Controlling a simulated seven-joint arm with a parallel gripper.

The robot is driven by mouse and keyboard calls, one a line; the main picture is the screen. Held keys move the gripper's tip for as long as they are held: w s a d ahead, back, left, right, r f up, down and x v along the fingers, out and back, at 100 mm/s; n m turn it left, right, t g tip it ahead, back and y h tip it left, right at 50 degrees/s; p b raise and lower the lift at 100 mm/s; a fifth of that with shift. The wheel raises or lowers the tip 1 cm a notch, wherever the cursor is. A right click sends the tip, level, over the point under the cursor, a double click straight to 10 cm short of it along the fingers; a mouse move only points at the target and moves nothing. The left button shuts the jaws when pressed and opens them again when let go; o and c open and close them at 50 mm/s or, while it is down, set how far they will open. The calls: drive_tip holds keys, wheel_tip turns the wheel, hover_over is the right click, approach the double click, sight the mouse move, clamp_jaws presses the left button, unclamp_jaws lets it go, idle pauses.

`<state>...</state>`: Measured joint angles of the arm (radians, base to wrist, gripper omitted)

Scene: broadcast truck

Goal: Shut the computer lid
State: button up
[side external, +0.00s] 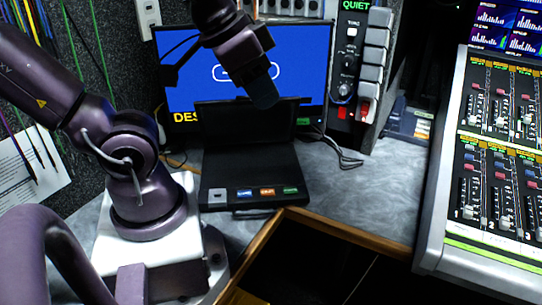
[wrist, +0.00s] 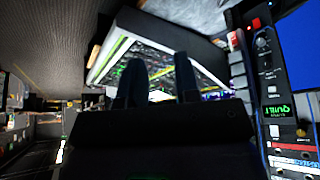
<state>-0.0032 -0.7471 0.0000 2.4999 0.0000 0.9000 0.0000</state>
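The computer is a black laptop whose lid (side external: 225,122) stands raised at the back of its base (side external: 250,168). The base lies flat on the grey desk and has a row of coloured labels along its front. My gripper (side external: 264,97) hangs in front of the big screen, at the height of the lid's top edge and right of its middle. I cannot tell whether it touches the lid. In the wrist view two dark fingers of my gripper (wrist: 161,70) stand apart with nothing between them. I cannot make out the laptop there.
A blue monitor (side external: 190,90) stands behind the laptop. A QUIET panel (side external: 350,60) with switches is right of it. A mixing console (side external: 497,150) fills the right side. A wood-edged dark opening (side external: 335,232) lies in front.

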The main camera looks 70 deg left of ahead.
drive_tip(key=w+a+f+m+g+y, duration=0.1)
drive_tip(key=w+a+f+g+y, duration=0.3)
drive_tip(key=w+a, duration=0.75)
drive_tip(key=w+a+g+y, duration=0.1)
drive_tip(key=w+a+g, duration=0.4)
drive_tip(key=w+a, duration=0.65)
drive_tip(key=d+x, duration=0.1)
drive_tip(key=x, duration=1.1)
drive_tip(key=shift+s+a+f, duration=0.15)
drive_tip(key=shift+s+f, duration=0.05)
drive_tip(key=shift+f, duration=0.15)
clamp_jaws()
